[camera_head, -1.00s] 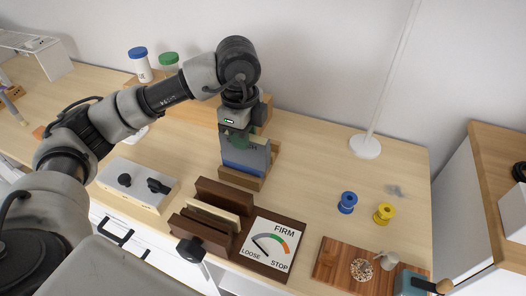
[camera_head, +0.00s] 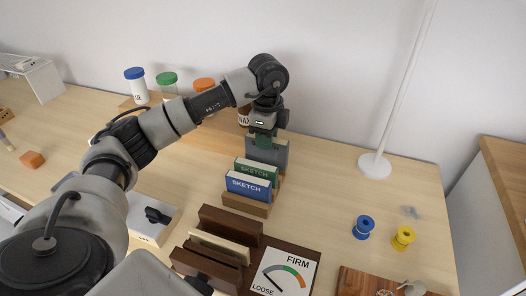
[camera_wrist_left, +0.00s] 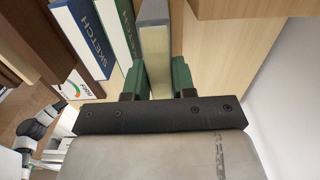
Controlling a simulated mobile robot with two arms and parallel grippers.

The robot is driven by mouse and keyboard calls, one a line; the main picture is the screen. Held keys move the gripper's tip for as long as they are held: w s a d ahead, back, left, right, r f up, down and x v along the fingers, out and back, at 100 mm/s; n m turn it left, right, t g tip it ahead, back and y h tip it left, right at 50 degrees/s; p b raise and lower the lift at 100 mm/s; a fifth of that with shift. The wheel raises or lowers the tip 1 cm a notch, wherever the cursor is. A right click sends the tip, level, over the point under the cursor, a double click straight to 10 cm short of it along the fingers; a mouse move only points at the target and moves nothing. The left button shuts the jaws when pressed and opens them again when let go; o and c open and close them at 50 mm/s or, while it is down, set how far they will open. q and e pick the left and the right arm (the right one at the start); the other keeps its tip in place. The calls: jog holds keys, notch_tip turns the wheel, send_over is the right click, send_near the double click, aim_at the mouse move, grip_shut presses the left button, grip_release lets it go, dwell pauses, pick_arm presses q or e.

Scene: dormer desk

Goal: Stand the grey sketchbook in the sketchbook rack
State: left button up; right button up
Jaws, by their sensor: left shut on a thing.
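The grey sketchbook (camera_head: 268,152) is upright in my left gripper (camera_head: 264,136), behind the green sketchbook (camera_head: 257,169). In the left wrist view the green fingers (camera_wrist_left: 157,80) are shut on both faces of the grey sketchbook (camera_wrist_left: 155,45). The wooden sketchbook rack (camera_head: 246,206) holds the green sketchbook and the blue sketchbook (camera_head: 248,187), both upright. In the left wrist view a gap shows between the grey sketchbook and the green sketchbook (camera_wrist_left: 117,35). The grey sketchbook's lower edge is hidden, so I cannot tell whether it touches the rack. My right gripper is not in view.
A dark wooden holder (camera_head: 218,250) and a FIRM/LOOSE gauge (camera_head: 287,272) stand in front of the rack. Lidded jars (camera_head: 136,88) stand on a raised shelf behind. A white lamp base (camera_head: 374,166) and blue and yellow spools (camera_head: 363,227) are to the right.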

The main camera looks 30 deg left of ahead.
aim_at(263, 151)
pick_arm(q)
jog(key=shift+a+f, duration=0.4)
jog(key=shift+a, duration=0.2)
notch_tip(263, 151, down, 3)
jog(key=shift+s+f, duration=0.1)
jog(key=shift+f, duration=0.35)
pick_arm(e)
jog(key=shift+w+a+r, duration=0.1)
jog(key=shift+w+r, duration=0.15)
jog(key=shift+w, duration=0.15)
pick_arm(q)
jog(key=shift+f, duration=0.1)
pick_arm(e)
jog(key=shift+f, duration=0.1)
pick_arm(q)
jog(key=o, duration=0.5)
jog(key=shift+c, duration=0.2)
jog(key=o, duration=0.4)
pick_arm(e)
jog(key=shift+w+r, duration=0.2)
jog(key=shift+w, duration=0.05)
